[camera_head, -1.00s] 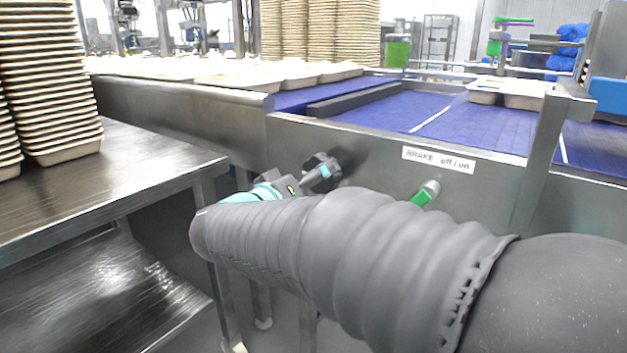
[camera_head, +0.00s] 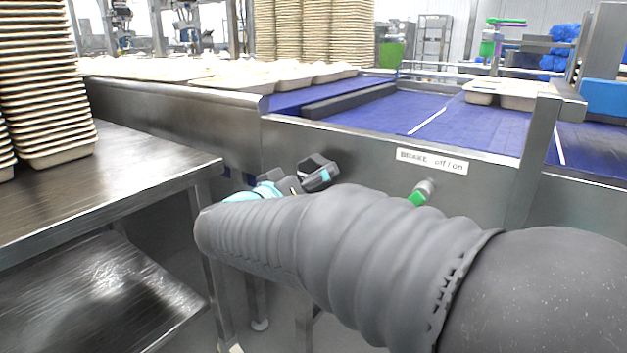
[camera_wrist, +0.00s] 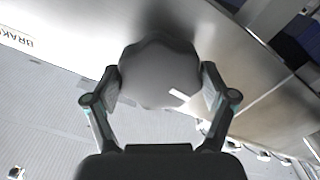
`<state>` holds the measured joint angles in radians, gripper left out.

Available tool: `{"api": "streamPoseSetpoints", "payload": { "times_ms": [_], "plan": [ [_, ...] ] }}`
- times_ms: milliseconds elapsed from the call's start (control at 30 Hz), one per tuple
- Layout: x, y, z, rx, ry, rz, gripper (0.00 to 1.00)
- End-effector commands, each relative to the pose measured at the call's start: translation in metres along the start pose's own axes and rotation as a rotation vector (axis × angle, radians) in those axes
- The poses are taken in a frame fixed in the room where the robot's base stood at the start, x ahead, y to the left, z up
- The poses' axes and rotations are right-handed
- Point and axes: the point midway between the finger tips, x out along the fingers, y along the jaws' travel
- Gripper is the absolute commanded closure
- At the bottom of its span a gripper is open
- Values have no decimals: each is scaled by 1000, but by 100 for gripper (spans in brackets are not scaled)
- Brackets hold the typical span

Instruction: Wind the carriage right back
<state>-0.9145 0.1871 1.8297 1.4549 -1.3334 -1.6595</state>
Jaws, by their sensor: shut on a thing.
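In the wrist view a grey lobed knob (camera_wrist: 158,70) stands out from the steel side panel. In the head view my gripper (camera_head: 296,180) is by the panel, left of the brake label, partly hidden behind my arm. A green-handled brake lever (camera_head: 419,194) sits under the "BRAKE off/on" label (camera_head: 432,161), right of my gripper. I cannot make out the carriage for certain.
A steel table (camera_head: 140,165) with stacked trays (camera_head: 45,85) stands at the left. Above the panel runs a blue conveyor (camera_head: 385,112) with a dark bar (camera_head: 350,100) across it. Trays (camera_head: 505,92) lie at the right, near a steel post (camera_head: 533,150).

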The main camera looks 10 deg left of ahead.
Motion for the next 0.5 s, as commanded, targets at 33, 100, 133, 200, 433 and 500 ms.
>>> {"api": "streamPoseSetpoints", "payload": {
  "times_ms": [33,100,133,200,433,500],
  "plan": [
    [0,-1,2,45,0,0,48],
    [0,-1,2,97,0,0,48],
    [0,-1,1,113,0,0,48],
    [0,0,1,131,0,0,48],
    [0,0,0,134,0,0,48],
    [0,-1,1,164,0,0,48]
  ]
}}
